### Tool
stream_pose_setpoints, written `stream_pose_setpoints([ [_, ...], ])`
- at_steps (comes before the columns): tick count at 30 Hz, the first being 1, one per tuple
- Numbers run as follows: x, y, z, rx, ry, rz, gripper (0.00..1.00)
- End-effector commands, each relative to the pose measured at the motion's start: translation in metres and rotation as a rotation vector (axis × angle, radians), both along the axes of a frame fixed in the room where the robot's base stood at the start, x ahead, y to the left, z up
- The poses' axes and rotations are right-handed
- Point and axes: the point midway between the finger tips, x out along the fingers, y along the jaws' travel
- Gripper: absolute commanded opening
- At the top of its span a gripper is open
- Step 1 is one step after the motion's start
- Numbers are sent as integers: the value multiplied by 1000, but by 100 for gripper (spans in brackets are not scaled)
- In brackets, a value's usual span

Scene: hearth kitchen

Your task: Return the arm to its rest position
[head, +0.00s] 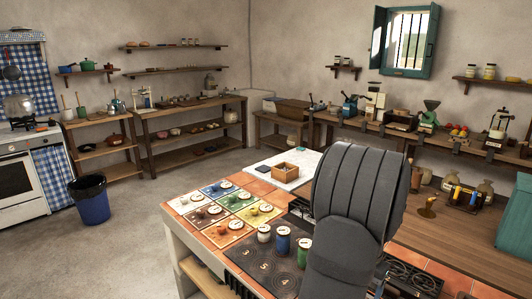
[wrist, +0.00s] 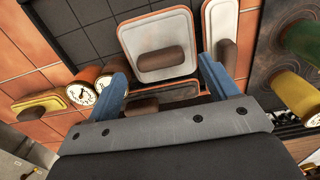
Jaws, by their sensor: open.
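My gripper (wrist: 162,70) shows in the wrist view, with its two blue fingers spread apart and nothing held between them. Beyond the fingers is a white plate with rounded corners and a brown handle (wrist: 158,60). A second, similar white plate (wrist: 222,22) lies to its right. I cannot tell how far the fingertips are from these plates. In the head view my dark grey arm stands over the counter (head: 187,237) at the centre right, and my gripper is hidden there.
The wrist view shows dial-topped pots (wrist: 82,94) at left and a green canister (wrist: 302,40) at right. In the head view, several coloured boards (head: 258,213), lidded canisters (head: 283,241) and a wooden box (head: 286,171) sit on the counter. Open floor (head: 130,250) lies to the left.

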Motion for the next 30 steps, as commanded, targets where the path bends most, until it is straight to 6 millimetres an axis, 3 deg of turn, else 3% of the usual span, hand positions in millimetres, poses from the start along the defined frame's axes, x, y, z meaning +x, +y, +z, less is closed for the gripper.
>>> stream_pose_setpoints([
  [13,0,0,91,-2,-4,0,80],
  [30,-1,1,-25,4,6,0,80],
])
